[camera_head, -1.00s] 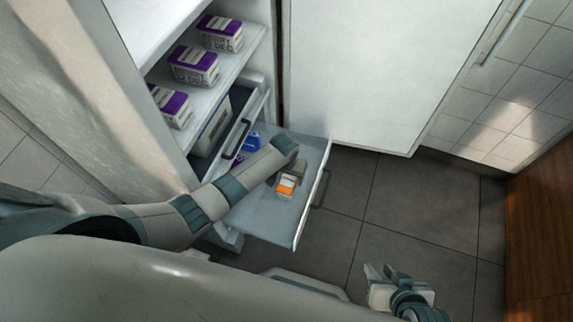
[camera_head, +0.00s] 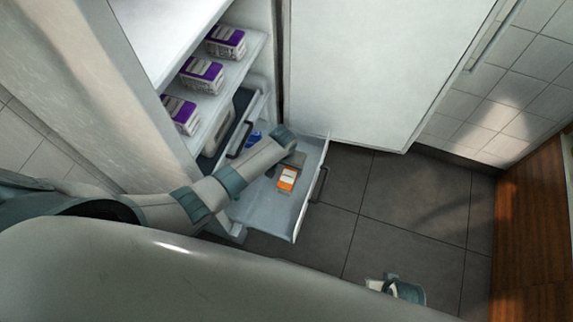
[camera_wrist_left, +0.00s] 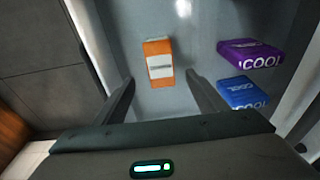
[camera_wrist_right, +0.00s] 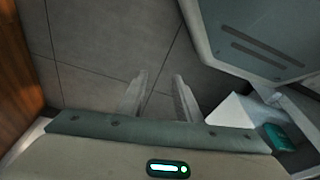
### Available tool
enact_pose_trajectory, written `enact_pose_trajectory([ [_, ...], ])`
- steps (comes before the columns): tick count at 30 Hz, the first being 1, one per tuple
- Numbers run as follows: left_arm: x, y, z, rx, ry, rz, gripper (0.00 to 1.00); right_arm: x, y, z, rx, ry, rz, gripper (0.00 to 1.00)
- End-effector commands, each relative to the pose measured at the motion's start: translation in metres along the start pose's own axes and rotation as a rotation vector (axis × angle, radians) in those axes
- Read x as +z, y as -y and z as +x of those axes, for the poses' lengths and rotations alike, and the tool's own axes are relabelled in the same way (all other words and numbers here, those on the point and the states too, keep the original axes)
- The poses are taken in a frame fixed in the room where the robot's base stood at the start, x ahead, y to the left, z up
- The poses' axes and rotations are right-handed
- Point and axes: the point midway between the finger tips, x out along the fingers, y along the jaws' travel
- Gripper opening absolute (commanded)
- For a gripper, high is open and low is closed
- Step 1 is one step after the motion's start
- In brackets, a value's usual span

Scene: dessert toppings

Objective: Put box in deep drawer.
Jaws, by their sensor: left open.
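An orange and white box (camera_head: 287,179) rests inside the open lower drawer (camera_head: 268,211) of the white cabinet. In the left wrist view the box (camera_wrist_left: 159,62) is on the drawer floor just beyond my left fingertips. My left gripper (camera_head: 291,159) is open above the drawer, with a finger on either side of the box's near end; contact cannot be told. A blue box (camera_wrist_left: 242,92) and a purple box (camera_wrist_left: 249,54) also lie in this drawer. My right gripper (camera_wrist_right: 161,78) is open and empty above the floor, away from the drawer.
Above the open drawer is another handled drawer front (camera_head: 243,125), nearly closed. Shelves higher up hold several purple and white boxes (camera_head: 202,74). A white door panel (camera_head: 375,70) stands behind. Grey tiled floor (camera_head: 415,200) is clear to the right.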

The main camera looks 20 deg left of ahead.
Motion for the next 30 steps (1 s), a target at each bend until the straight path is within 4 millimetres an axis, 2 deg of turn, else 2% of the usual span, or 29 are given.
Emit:
enact_pose_trajectory([
  [10,0.0,0.0,-0.008,0.0,0.0,0.0,0.65,0.009,-0.001,0.022,-0.001,0.003,0.001,0.31],
  [30,0.0,0.0,-0.008,0.0,0.0,0.0,0.65,0.01,-0.001,0.024,-0.001,0.003,0.0,0.31],
])
